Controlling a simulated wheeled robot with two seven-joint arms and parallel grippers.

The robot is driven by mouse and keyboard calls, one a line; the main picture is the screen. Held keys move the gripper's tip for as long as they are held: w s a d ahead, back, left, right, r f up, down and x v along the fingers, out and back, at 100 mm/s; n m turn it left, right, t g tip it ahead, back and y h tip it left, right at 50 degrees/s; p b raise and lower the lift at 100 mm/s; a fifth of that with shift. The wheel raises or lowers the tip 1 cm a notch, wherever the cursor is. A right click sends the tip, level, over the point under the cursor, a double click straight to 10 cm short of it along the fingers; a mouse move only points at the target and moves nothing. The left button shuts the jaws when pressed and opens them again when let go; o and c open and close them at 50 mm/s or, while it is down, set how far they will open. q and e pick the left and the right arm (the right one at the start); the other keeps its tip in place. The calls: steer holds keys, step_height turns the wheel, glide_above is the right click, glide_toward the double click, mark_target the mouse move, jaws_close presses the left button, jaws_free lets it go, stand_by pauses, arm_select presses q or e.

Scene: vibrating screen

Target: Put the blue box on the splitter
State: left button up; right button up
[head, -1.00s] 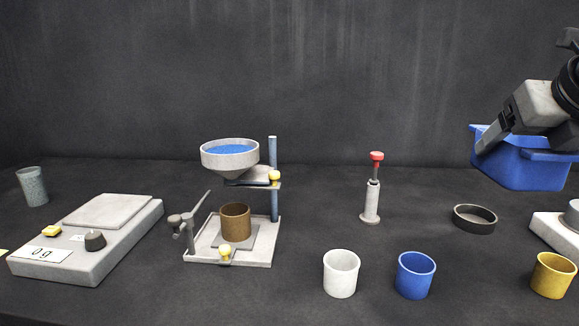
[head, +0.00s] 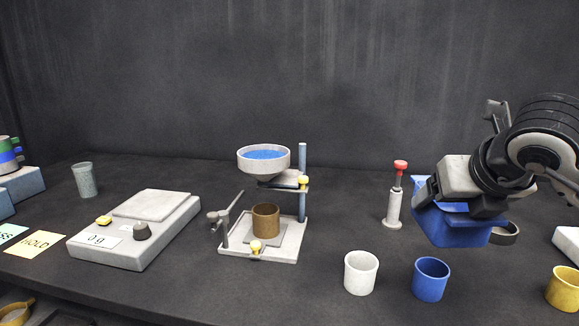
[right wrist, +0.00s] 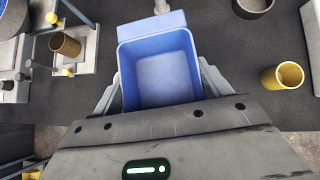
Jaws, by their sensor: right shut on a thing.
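The blue box (head: 457,229) is at the right in the head view, in front of part of the dark ring. My right gripper (head: 424,192) is shut on it, and the hand hides part of its top. In the right wrist view the box (right wrist: 163,72) is open-topped and looks empty, with the gripper (right wrist: 160,95) fingers at its two sides. I cannot tell for sure which apparatus is the splitter. A stand with a grey funnel (head: 264,160) of blue material and a brown cup (head: 265,221) below it stands mid-table. My left gripper is not in view.
A red-topped post (head: 393,209) stands just left of the box. White (head: 361,273), blue (head: 430,280) and yellow (head: 564,290) cups line the front. A scale (head: 128,238), a grey cup (head: 83,180) and a banded stack (head: 10,158) are at left.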

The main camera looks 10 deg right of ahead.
steer(key=a+f+n+y+p, duration=0.1)
steer(key=a+f, duration=0.2)
steer(key=a, duration=0.8)
steer(key=shift+w+f+n+p, duration=0.2)
steer(key=shift+f+n+p, duration=0.15)
steer(key=shift+n, duration=0.05)
